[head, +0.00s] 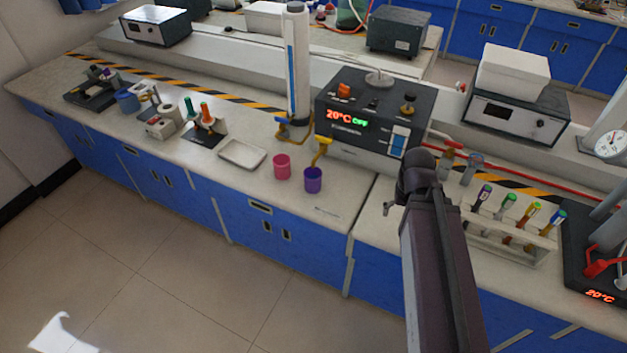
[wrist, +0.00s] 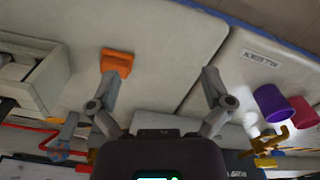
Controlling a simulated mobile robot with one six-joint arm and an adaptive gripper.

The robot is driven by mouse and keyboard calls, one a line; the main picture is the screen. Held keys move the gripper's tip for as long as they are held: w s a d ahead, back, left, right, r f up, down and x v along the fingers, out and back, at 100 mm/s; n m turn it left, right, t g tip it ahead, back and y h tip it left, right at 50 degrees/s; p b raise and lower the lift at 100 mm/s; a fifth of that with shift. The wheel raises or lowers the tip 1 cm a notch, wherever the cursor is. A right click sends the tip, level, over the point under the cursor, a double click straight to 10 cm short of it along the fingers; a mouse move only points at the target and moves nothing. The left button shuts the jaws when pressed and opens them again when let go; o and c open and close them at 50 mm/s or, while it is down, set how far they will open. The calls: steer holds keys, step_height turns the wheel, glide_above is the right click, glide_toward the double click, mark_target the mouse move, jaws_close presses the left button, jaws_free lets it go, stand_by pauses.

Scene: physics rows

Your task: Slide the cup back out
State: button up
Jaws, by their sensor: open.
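A purple cup (head: 313,180) stands upright on the bench in front of a yellow tap (head: 321,150). A pink cup (head: 282,166) stands just to its left. In the wrist view the purple cup (wrist: 271,103) is at the right, close to the brass-coloured tap (wrist: 266,143), with the pink cup (wrist: 301,110) beside it. I cannot tell whether either cup is directly under a spout. My gripper (wrist: 160,82) is open and empty, with both cups beyond its right finger. In the head view my own arm hides the gripper.
A control box (head: 375,120) reading 20°C stands behind the cups. A white tray (head: 242,154) lies to their left and a tube rack (head: 505,240) to the right. An orange block (wrist: 117,62) shows by my left finger. Bare bench lies in front of the cups.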

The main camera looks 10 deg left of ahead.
steer(key=c, duration=0.5)
steer(key=shift+w+a+r, duration=0.1)
steer(key=shift+w+a, duration=0.05)
steer(key=shift+w, duration=0.05)
steer(key=c, duration=0.4)
steer(key=shift+w+a+r, duration=0.1)
steer(key=shift+w+a, duration=0.15)
steer(key=shift+w, duration=0.05)
steer(key=shift+c, duration=1)
step_height(320, 180, up, 6)
steer(key=n+p, duration=0.7)
steer(key=n, duration=0.1)
glide_above(305, 176)
steer(key=shift+b, duration=0.35)
step_height(305, 176, down, 14)
steer(key=b, duration=1.3)
steer(key=shift+d+r+b, duration=0.1)
steer(key=shift+r+b, duration=0.05)
steer(key=shift+b, duration=0.15)
